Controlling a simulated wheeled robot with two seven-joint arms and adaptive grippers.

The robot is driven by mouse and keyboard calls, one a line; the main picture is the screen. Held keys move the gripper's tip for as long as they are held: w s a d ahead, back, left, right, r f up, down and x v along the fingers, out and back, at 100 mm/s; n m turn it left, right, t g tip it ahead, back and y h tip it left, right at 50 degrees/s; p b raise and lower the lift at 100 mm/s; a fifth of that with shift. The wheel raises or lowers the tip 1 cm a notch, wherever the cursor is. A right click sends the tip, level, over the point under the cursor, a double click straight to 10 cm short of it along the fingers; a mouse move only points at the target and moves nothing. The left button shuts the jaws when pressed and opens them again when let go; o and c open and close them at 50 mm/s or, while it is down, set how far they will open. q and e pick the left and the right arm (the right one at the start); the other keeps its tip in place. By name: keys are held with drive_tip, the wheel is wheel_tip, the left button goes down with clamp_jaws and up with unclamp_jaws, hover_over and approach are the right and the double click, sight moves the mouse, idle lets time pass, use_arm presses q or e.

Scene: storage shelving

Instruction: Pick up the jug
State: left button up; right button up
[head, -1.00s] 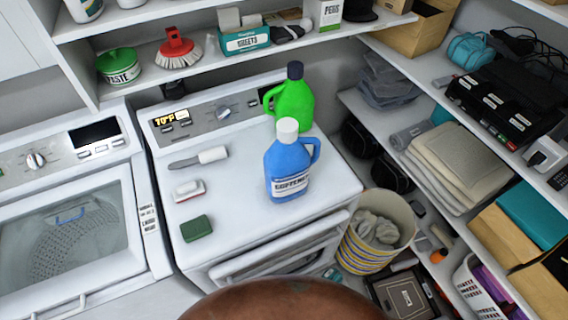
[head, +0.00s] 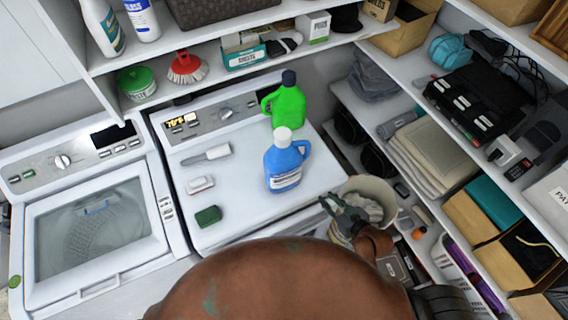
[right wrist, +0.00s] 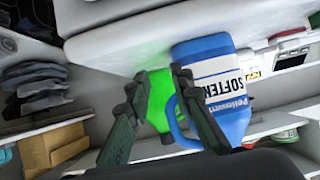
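A blue softener jug (head: 284,168) with a white cap and a handle on its right stands upright on the white dryer top (head: 240,212). A green jug (head: 288,104) with a dark cap stands behind it. My right gripper (head: 336,203) is to the right of and nearer than the blue jug, apart from it. In the right wrist view its fingers (right wrist: 157,80) are spread with nothing held. There the blue jug (right wrist: 222,92) shows large and tilted by the view, partly behind the right finger, and the green jug (right wrist: 160,98) shows between the fingers. My left gripper is not in view.
A brush (head: 206,155), a small white and red item (head: 200,185) and a green sponge (head: 208,215) lie left of the blue jug. A striped basket (head: 375,187) stands right of the dryer. Shelves (head: 405,165) close off the right side, and another shelf runs above the back.

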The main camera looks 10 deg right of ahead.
sight(309, 151)
drive_tip(key=w+a+r+t+p, duration=0.1)
drive_tip(key=w+r+t, duration=0.1)
drive_tip(key=w+r, duration=0.1)
drive_tip(key=w+a+r+t+p, duration=0.1)
drive_tip(key=w+a+r+t, duration=0.1)
drive_tip(key=w, duration=0.4)
drive_tip(key=w+a+r+t+p, duration=0.1)
drive_tip(key=w+r, duration=0.2)
drive_tip(key=w, duration=0.2)
drive_tip(key=shift+w+a+r+m+t+y, duration=0.15)
drive_tip(key=shift+a+r+m+t+y, duration=0.15)
drive_tip(key=shift+m+t, duration=0.1)
drive_tip(key=shift+w+a+f, duration=0.15)
drive_tip(key=shift+w, duration=0.25)
drive_tip(key=shift+s, duration=0.1)
clamp_jaws()
